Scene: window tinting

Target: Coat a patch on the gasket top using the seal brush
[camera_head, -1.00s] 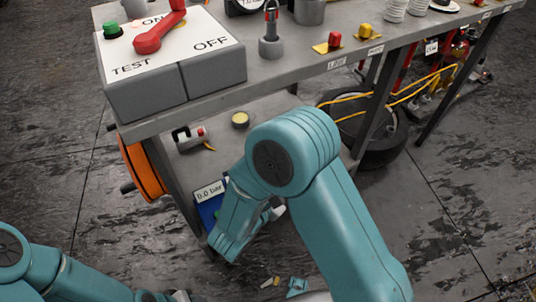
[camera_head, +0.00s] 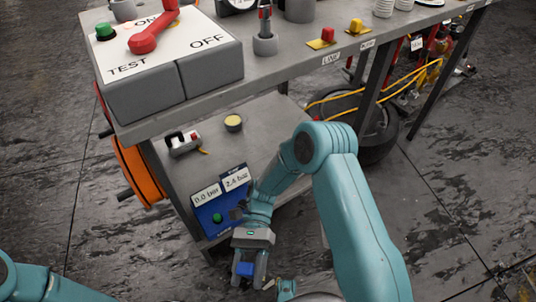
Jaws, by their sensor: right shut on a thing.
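My right gripper (camera_head: 249,273) points down in front of the bench's lower shelf. It is shut on a small blue object (camera_head: 245,269) between its fingers; I cannot tell whether this is the seal brush. A small pale, yellowish piece (camera_head: 268,284) shows just right of the fingertips. A round, grey-sided pot with a yellow top (camera_head: 233,123) stands on the lower shelf, well above the gripper in the picture. I cannot make out which thing is the gasket. My left gripper is out of view; only part of my left arm shows at the lower left.
A bench (camera_head: 300,75) carries a TEST/OFF box with a red lever (camera_head: 153,40), a grey holder with an upright tool (camera_head: 265,44), and red and yellow parts. On the lower shelf are a blue gauge panel (camera_head: 222,211) and a small clamp-like tool (camera_head: 183,143). An orange reel (camera_head: 138,172) hangs left.

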